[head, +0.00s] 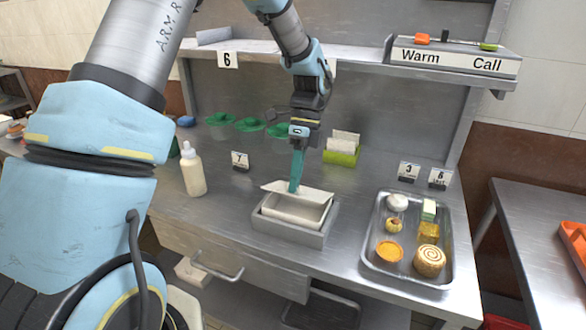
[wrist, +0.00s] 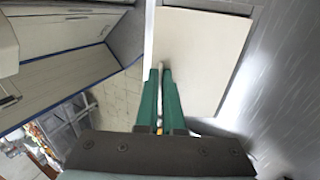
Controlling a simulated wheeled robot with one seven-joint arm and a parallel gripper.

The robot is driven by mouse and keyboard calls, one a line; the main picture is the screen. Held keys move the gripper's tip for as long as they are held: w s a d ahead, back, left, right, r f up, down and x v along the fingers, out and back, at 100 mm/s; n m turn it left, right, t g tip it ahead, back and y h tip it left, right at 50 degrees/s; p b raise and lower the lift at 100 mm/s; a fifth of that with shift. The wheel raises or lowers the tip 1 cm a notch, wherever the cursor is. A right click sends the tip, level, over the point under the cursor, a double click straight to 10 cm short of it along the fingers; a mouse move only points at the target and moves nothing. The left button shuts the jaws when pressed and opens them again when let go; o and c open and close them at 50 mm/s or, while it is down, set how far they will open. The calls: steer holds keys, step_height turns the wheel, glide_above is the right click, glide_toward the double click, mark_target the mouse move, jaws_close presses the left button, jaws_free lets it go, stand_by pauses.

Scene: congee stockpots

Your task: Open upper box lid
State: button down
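The upper box (head: 290,221) is a small cream-white box set in a grey base (head: 275,232) on the steel counter. Its pale lid (head: 317,192) is tilted up off the box, and the front of the box looks open. My gripper (head: 294,189) points down at the lid from above, its teal fingers covering part of it. In the wrist view the green fingers (wrist: 160,75) are close together at the edge of the pale lid (wrist: 203,58), with a thin pale strip between them. They look shut on that edge.
A steel tray of food (head: 410,272) lies to the right of the box. A cream bottle (head: 192,172) stands to the left, and a green holder (head: 341,154) behind. A shelf (head: 350,68) overhangs the back.

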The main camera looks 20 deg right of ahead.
steer(key=shift+w+d+r+g+y+p, duration=0.7)
steer(key=shift+g+y+p, duration=0.25)
steer(key=shift+p, duration=0.85)
steer(key=c, duration=1)
jaws_free()
steer(key=shift+b+v, duration=1.65)
steer(key=shift+v, duration=3.75)
